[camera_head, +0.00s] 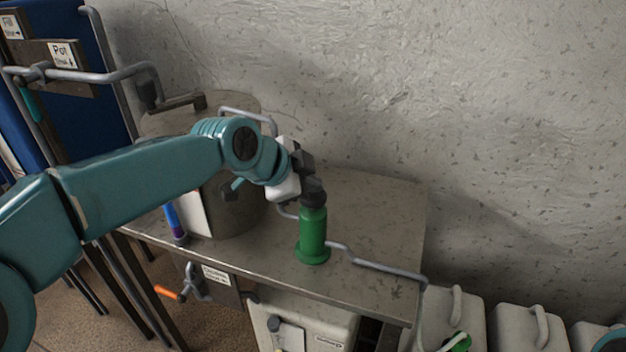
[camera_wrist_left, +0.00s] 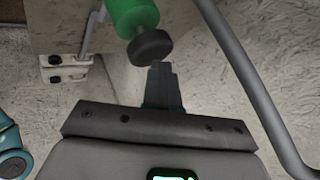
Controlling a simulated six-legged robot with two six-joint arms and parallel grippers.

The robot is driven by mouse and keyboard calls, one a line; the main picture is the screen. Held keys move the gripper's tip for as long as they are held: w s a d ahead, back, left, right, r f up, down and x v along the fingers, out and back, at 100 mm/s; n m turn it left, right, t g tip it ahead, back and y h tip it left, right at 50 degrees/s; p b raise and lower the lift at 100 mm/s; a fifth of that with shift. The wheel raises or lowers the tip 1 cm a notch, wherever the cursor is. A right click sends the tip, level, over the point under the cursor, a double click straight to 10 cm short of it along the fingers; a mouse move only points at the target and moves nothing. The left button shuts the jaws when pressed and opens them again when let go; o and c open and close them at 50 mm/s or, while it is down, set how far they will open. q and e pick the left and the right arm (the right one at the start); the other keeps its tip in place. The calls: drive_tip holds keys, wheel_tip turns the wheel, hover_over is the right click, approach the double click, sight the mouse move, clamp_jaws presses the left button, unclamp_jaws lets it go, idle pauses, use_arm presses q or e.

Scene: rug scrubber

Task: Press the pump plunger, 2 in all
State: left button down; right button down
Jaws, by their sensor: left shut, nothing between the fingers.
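The green pump (camera_head: 313,236) stands upright on the grey metal table, near its front edge. Its dark round plunger cap (camera_head: 313,197) is on top, and pipes run from the pump's sides. My left gripper (camera_head: 308,172) is just above the cap, shut and empty. In the left wrist view, the shut fingers (camera_wrist_left: 163,82) point at the dark cap (camera_wrist_left: 150,48), with the green pump body (camera_wrist_left: 133,14) behind it. The fingertips are at the cap's edge; I cannot tell whether they touch it. My right gripper is not in view.
A large metal pot (camera_head: 232,205) stands on the table (camera_head: 385,215) behind my left forearm. A bent pipe (camera_head: 375,267) runs right from the pump. White canisters (camera_head: 520,325) stand at the lower right. An orange-handled valve (camera_head: 168,292) is below the table's front edge.

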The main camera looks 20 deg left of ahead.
use_arm(q)
drive_tip(key=shift+f, duration=0.1)
drive_tip(key=shift+r+p, duration=1.8)
drive_tip(key=shift+r, duration=0.55)
drive_tip(key=shift+w, duration=0.1)
wheel_tip(320, 180, up, 5)
drive_tip(key=p, duration=0.4)
